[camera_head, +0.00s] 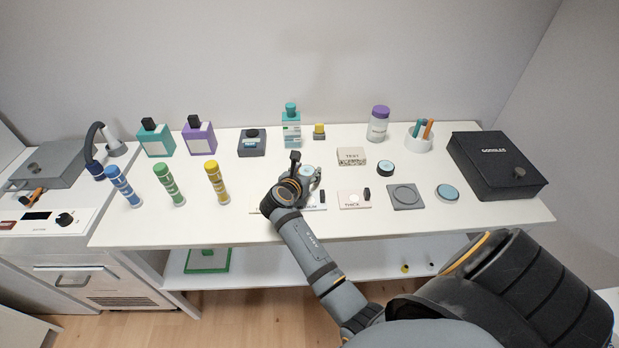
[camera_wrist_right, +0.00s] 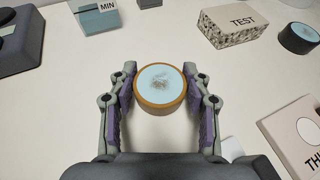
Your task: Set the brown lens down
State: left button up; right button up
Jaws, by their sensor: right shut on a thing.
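The brown lens (camera_wrist_right: 160,88) is a short round disc with a brown rim and a pale blue, smudged face. In the right wrist view it sits between the two fingers of my right gripper (camera_wrist_right: 163,97), which are shut on its sides. In the head view my right gripper (camera_head: 307,172) is over the middle of the white table (camera_head: 250,228), and the lens shows only as a small pale patch between the fingers. I cannot tell whether its underside touches the table. My left gripper is not in view.
A labelled card (camera_head: 354,200), a grey square plate (camera_head: 405,196) and a pale-faced disc (camera_head: 447,193) lie to the right. The TEST block (camera_head: 351,156) and a dark-rimmed disc (camera_head: 385,168) stand just behind. Striped tubes (camera_head: 170,185) stand left. Some table between is bare.

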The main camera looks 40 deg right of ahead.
jog(key=shift+s+f, duration=0.1)
jog(key=shift+s+a+r, duration=0.1)
jog(key=shift+a+r, duration=0.1)
jog(key=shift+r, duration=0.05)
jog(key=o, duration=1.2)
jog(key=shift+f, duration=0.15)
